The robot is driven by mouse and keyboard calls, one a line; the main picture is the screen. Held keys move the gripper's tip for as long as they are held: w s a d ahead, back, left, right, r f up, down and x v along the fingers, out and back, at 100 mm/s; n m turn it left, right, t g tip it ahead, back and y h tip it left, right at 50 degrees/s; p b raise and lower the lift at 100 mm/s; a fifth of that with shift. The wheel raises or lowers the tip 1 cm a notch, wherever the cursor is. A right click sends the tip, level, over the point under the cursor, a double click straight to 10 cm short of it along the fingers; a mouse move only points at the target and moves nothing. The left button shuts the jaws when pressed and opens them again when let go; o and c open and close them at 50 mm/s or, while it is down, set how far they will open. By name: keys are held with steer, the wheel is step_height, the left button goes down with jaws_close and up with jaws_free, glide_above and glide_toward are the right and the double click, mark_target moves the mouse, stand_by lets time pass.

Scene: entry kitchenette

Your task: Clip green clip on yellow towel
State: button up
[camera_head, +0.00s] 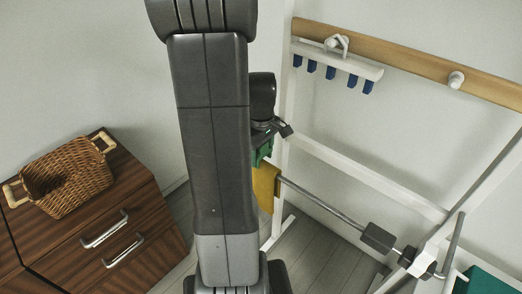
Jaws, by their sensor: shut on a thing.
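The yellow towel (266,186) hangs over the left part of a grey metal rail (322,207). Its left side is hidden behind my arm. My gripper (264,146) is just above the towel and shut on the green clip (261,155). Only part of the clip shows, between the gripper and the towel's top edge. The clip's lower end is close to the towel, but I cannot tell whether it touches or grips it.
A wooden rail (410,62) carries a white rack with blue hooks (345,66). A white frame (370,179) stands around the metal rail. A wicker basket (66,178) sits on a brown drawer cabinet (108,226) at left. A green item (487,281) is at lower right.

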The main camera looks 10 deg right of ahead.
steer(key=shift+f+b, duration=0.95)
steer(key=shift+f, duration=0.5)
steer(key=o, duration=1.2)
steer(key=shift+r, duration=0.1)
step_height(320, 180, up, 13)
steer(key=shift+r, duration=0.2)
step_height(320, 180, up, 7)
steer(key=p, duration=0.6)
steer(key=shift+r, duration=0.2)
steer(key=shift+f+b, duration=3.1)
steer(key=shift+f, duration=3.25)
